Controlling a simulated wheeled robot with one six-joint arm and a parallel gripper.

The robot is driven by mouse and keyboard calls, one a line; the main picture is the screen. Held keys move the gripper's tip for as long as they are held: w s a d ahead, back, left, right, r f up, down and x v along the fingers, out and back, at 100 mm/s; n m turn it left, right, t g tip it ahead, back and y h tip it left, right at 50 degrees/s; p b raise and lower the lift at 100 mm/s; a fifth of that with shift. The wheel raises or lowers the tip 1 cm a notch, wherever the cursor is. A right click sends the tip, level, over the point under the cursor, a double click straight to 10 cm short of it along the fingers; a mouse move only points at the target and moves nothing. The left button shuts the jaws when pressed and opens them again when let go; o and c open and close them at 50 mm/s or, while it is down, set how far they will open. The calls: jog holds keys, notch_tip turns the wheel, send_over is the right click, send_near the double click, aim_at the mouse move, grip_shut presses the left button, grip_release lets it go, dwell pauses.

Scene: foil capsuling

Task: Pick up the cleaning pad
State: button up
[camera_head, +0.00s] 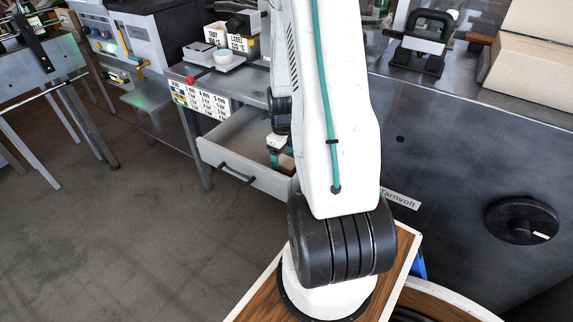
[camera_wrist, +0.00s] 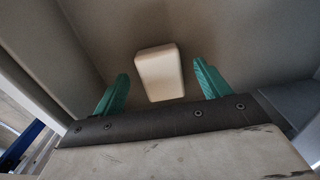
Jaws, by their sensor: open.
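In the wrist view, a pale cream block with rounded corners, which looks like the cleaning pad (camera_wrist: 160,72), lies on the grey-beige floor of an open drawer. My gripper (camera_wrist: 165,84) is open, with its two green fingers apart, one on each side of the pad in the picture. There are gaps between the fingers and the pad, and nothing is held. In the head view, my gripper (camera_head: 277,154) reaches down into the open drawer (camera_head: 222,157). The pad cannot be made out in the head view, where my arm and the drawer front cover that spot.
The drawer walls stand close around my gripper. To the right is a dark metal cabinet (camera_head: 440,140) with a round black knob (camera_head: 521,220). The floor at left is clear.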

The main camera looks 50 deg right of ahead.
aim_at(283, 160)
jog(key=shift+f, duration=0.95)
jog(key=c, duration=1)
jog(key=shift+c, duration=0.2)
jog(key=shift+r, duration=0.15)
notch_tip(283, 160, up, 10)
jog(key=o, duration=0.4)
jog(key=shift+c, duration=1.6)
